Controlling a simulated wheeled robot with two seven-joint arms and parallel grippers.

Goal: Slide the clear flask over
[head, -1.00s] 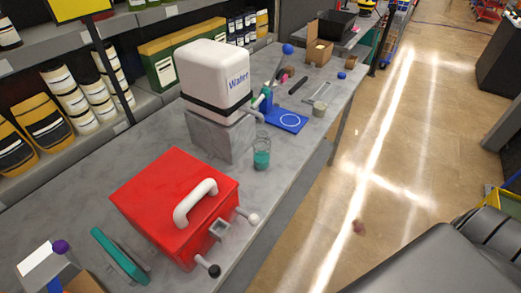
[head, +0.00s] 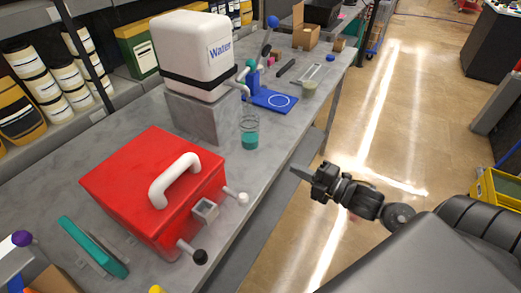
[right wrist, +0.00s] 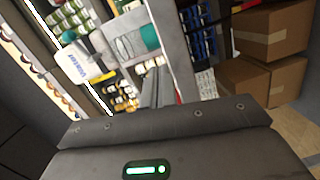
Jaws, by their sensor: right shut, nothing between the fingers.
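The clear flask (head: 250,132) stands upright on the grey table and holds teal liquid in its lower part. It is just in front of the grey block under the white water tank (head: 200,55). In the right wrist view the flask (right wrist: 148,38) lies beyond the fingertips, beside the tank. My right gripper (head: 297,171) is shut and empty. It is to the right of the flask, past the table's right edge, pointing left toward the table and apart from the flask. My left gripper is not in view.
A red box with a white handle (head: 150,190) stands in front of the flask. A blue stand (head: 272,100) is behind it. A teal object (head: 93,246) lies at the front left. The table between flask and right edge (head: 277,147) is clear.

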